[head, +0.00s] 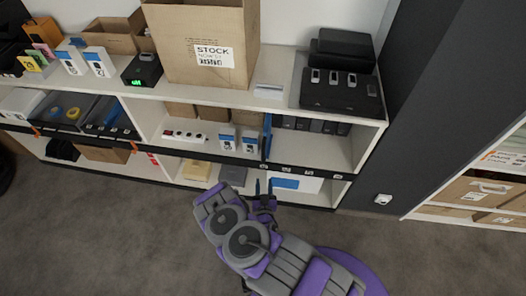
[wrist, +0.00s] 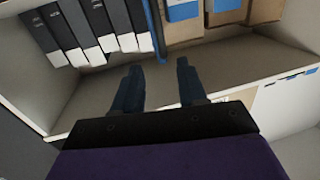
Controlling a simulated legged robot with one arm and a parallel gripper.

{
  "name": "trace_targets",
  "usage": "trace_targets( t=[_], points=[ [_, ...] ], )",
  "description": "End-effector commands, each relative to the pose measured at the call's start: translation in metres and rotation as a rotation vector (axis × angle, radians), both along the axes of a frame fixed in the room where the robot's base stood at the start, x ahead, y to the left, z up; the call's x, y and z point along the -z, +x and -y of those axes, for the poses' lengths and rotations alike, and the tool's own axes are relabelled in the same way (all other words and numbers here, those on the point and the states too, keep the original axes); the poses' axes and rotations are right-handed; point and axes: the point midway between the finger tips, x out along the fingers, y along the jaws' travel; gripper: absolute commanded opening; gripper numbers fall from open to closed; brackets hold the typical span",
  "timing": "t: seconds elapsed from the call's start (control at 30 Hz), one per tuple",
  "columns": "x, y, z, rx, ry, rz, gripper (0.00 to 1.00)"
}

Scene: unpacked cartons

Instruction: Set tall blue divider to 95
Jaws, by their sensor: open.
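The tall blue divider (head: 267,137) stands upright on the middle shelf in the head view, between white-and-blue boxes on its left and dark binders on its right. In the wrist view the divider (wrist: 153,28) is a thin blue strip at the top, between the binders and the boxes. My gripper (head: 264,188) is open and empty, in front of and below the shelf edge in the head view. In the wrist view its two dark fingers (wrist: 159,75) are apart, with bare shelf between them. They appear clear of the divider.
Dark binders (head: 315,126) stand right of the divider; blue-and-white boxes (head: 238,139) stand left. Small labels (head: 287,169) line the dark shelf edge, too small to read. A large carton (head: 196,75) is on top. Floor (head: 120,215) in front is clear.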

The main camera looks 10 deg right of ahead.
Motion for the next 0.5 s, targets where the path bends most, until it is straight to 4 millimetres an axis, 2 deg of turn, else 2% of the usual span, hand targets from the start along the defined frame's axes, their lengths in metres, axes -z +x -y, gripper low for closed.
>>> trace_targets(
  t=[0.17, 0.5],
  points=[
    [-0.001, -0.003, 0.003, -0.017, -0.019, 0.021, 0.41],
    [-0.002, 0.014, 0.007, -0.013, -0.018, 0.015, 0.41]
  ],
)
